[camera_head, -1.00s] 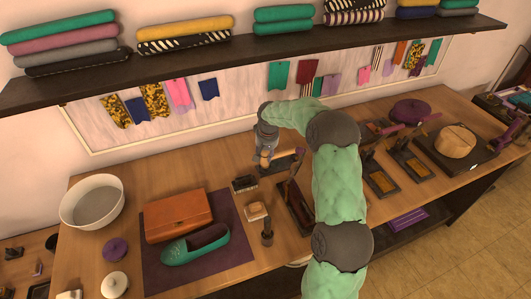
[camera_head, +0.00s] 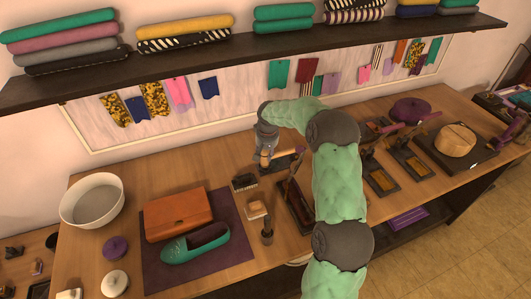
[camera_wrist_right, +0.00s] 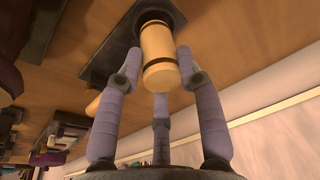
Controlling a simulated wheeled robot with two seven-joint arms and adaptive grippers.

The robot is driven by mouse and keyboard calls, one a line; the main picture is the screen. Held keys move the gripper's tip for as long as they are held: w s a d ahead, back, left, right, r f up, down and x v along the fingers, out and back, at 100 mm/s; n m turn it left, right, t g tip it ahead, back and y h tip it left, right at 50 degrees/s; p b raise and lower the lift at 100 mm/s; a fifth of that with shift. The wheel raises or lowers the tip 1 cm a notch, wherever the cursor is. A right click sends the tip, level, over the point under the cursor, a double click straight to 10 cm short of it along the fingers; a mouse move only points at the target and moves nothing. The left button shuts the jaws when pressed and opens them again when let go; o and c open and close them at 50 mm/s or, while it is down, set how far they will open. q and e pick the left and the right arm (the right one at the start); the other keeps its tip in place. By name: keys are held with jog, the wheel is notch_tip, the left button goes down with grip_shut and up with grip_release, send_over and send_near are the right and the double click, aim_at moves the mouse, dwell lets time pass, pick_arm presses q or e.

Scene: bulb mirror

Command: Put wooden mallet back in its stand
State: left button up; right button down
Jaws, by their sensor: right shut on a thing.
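The wooden mallet (camera_wrist_right: 160,58) is a pale tan cylinder with a darker band near its end. In the right wrist view it lies between the fingers of my right gripper (camera_wrist_right: 160,66), which is shut on it. The mallet's far end meets a dark round socket on the black stand (camera_wrist_right: 115,42); I cannot tell how deep it sits. In the head view my right gripper (camera_head: 266,158) points down over the same small dark stand (camera_head: 277,167) and mostly hides the mallet. My left gripper is not in view.
A dark tray (camera_head: 298,208) and a small upright tool (camera_head: 267,232) stand nearby. An orange case (camera_head: 178,213) and a green shoe (camera_head: 196,243) lie on a purple mat to the left. A white bowl (camera_head: 92,190) is farther left. The wall is close behind.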

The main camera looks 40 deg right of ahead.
dwell(0.3)
jog(key=shift+f+b, duration=0.5)
jog(key=shift+f, duration=0.4)
jog(key=c, duration=0.7)
grip_release()
jog(key=shift+c, duration=0.2)
jog(key=shift+r, duration=0.1)
notch_tip(320, 180, up, 12)
jog(key=s, duration=0.2)
jog(key=shift+s+a+f, duration=0.15)
jog(key=shift+a+f, duration=0.05)
jog(key=shift+a, duration=0.25)
